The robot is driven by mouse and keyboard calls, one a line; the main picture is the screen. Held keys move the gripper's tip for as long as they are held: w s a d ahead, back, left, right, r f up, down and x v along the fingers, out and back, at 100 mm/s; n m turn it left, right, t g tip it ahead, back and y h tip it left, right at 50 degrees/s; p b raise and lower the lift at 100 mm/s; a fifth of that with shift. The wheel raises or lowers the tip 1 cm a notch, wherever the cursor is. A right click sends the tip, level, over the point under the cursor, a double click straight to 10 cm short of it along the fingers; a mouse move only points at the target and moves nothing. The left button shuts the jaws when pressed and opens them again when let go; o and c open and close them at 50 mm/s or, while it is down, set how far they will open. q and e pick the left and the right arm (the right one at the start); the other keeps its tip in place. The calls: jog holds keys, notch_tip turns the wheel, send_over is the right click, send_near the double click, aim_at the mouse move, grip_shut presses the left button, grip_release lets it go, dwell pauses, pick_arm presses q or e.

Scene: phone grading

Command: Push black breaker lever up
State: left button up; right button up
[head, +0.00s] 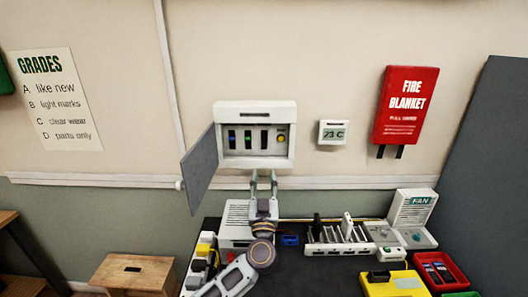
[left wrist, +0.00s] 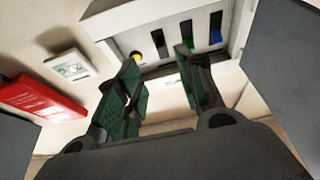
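The white breaker box (head: 255,107) hangs on the wall with its grey door (head: 201,166) swung open to the left. The black slot also shows in the left wrist view (left wrist: 159,44); the lever's position is too small to tell. My left gripper (head: 264,174) points up just below the box, under the black slot. Its fingers (left wrist: 158,60) are apart with nothing between them, and I see no contact. My right gripper is not in view.
A thermostat (head: 333,132) and a red fire blanket case (head: 402,105) are on the wall to the right. The wall right beside the box is clear.

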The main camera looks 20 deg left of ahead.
aim_at(264, 147)
pick_arm(q)
jog(key=shift+p+x, duration=0.35)
jog(key=shift+x, duration=5.85)
jog(key=shift+c, duration=0.5)
grip_shut()
